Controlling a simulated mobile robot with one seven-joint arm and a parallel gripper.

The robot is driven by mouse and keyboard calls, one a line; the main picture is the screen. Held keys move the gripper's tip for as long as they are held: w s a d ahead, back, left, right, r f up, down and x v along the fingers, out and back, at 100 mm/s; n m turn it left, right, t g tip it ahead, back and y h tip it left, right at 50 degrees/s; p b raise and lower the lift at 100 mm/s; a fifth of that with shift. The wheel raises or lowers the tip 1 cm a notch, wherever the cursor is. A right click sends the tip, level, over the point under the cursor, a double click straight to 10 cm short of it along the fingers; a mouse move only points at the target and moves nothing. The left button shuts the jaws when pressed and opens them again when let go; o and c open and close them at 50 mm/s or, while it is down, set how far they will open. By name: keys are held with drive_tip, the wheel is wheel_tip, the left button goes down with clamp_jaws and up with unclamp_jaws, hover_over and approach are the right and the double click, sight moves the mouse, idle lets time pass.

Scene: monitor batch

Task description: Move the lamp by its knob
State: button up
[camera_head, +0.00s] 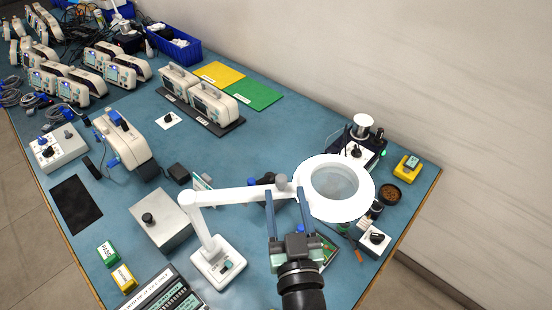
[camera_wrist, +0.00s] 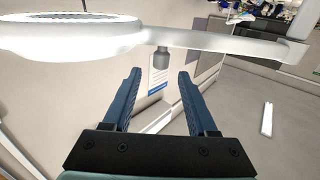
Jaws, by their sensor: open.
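The lamp is a white magnifier lamp with a round ring head (camera_head: 353,206) around a clear lens, a jointed white arm (camera_head: 240,195) and a square base on the table. Its small grey knob (camera_head: 281,181) sits where the arm meets the head. My gripper (camera_head: 287,194) is open, its two blue fingers pointing at the knob. In the wrist view, the knob (camera_wrist: 161,58) shows just beyond the fingertips of my gripper (camera_wrist: 160,75), centred between them. Nothing is held. I cannot tell the exact gap to the knob.
The blue table (camera_head: 285,130) holds a grey box with a black knob (camera_head: 165,220) left of the lamp base. A soldering station (camera_head: 357,150) stands behind the ring head, and a small knobbed box (camera_head: 373,240) is at its right. A wall runs along the back.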

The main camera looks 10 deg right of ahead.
drive_tip(key=w+p, duration=0.1)
drive_tip(key=w, duration=0.7)
drive_tip(key=shift+w+d+p, duration=0.3)
drive_tip(key=shift+d, duration=0.15)
clamp_jaws()
idle(0.9)
